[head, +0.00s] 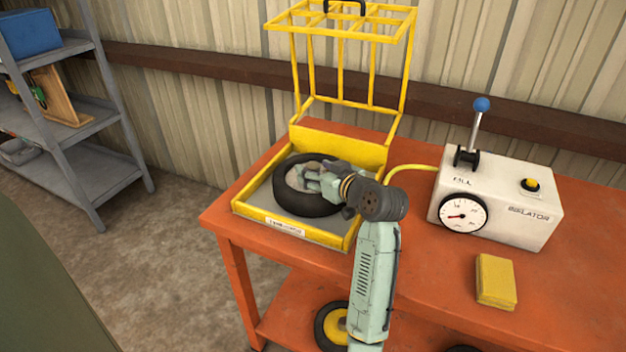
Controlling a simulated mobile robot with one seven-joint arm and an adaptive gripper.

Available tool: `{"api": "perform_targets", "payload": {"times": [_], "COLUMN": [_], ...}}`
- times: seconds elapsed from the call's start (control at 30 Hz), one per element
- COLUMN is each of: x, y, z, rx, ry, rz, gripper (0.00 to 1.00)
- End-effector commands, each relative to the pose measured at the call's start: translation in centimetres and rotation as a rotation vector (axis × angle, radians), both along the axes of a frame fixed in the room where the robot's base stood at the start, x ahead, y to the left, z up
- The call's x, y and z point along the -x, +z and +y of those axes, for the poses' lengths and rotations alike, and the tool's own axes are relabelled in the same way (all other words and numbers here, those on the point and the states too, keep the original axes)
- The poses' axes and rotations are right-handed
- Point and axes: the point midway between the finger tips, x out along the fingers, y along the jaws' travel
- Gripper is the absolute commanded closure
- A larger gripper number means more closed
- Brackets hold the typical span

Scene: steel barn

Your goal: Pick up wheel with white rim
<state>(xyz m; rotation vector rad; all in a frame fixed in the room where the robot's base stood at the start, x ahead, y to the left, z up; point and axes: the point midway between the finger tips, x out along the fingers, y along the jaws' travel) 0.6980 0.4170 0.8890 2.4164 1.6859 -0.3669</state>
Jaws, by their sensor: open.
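A wheel with a black tyre (300,203) lies flat in the yellow-edged tray of an open cage on the orange table. Its rim, partly hidden by my gripper, looks pale. My gripper (309,178) is open over the middle of this wheel, with its fingers at the rim area. I cannot tell whether the fingers touch the wheel. My arm comes in from the lower right, across the tray's right edge.
The yellow cage lid (343,75) stands raised behind the tray. A white inflator box (500,205) with gauge and lever stands right, near a yellow block (496,281). A yellow-rimmed wheel (330,327) is on the lower shelf. Grey shelves (90,170) stand left.

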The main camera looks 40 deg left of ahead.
Motion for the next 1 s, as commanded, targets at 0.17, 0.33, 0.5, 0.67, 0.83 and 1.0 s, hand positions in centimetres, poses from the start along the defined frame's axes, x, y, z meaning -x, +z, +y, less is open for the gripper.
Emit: {"api": "perform_targets", "payload": {"times": [0.17, 0.33, 0.5, 0.67, 0.83, 1.0], "x": [-0.6, -0.7, -0.7, -0.7, -0.7, -0.7], "y": [-0.5, -0.6, -0.6, -0.6, -0.6, -0.6], "z": [1.7, 1.8, 1.8, 1.7, 1.8, 1.7], "rx": [0.0, -0.001, -0.001, -0.001, -0.001, -0.001], "ry": [0.001, -0.001, -0.001, -0.001, -0.001, -0.001], "rz": [0.001, -0.001, -0.001, -0.001, -0.001, -0.001], "gripper": [0.47, 0.47, 0.53, 0.64, 0.75, 0.87]}}
